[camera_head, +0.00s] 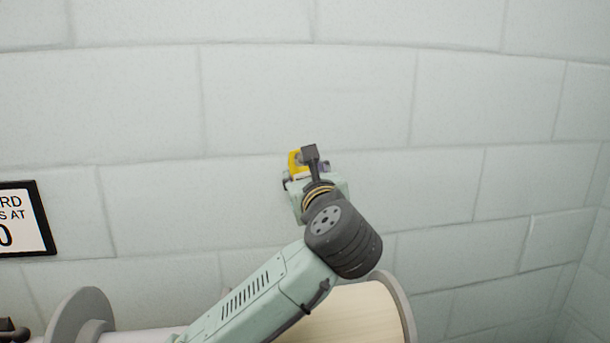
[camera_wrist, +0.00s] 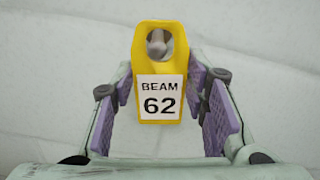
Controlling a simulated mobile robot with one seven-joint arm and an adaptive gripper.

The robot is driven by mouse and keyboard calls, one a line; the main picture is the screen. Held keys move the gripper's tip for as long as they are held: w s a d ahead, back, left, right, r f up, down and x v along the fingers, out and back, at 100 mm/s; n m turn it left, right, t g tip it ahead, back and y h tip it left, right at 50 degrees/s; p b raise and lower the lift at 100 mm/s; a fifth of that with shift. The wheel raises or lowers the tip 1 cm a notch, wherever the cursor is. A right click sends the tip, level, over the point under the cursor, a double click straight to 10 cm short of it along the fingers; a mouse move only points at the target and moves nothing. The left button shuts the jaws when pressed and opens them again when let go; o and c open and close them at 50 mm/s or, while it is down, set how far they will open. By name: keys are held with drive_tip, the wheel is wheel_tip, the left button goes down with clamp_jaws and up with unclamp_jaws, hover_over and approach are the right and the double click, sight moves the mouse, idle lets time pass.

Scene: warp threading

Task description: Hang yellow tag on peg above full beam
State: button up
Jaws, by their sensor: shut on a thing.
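The yellow tag (camera_wrist: 176,71) has a white label reading BEAM 62 and a hole near its top. A grey round-ended peg (camera_wrist: 157,42) shows in that hole; I cannot tell how far it passes through. My gripper (camera_wrist: 163,108) is shut on the tag, with a purple pad on each side of its lower part. In the head view the tag (camera_head: 293,160) is partly hidden by my gripper (camera_head: 296,178), close in front of the wall. The full beam (camera_head: 360,318), wound with cream yarn, lies below, partly behind my arm.
A pale block wall (camera_head: 480,110) fills the background. A black-framed sign (camera_head: 40,220) hangs at the left edge. A grey flange (camera_head: 80,312) stands at lower left. The wall around the tag looks clear.

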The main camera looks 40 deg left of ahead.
drive_tip(key=o, duration=1)
drive_tip(key=v, duration=1.2)
drive_tip(key=shift+s, duration=0.1)
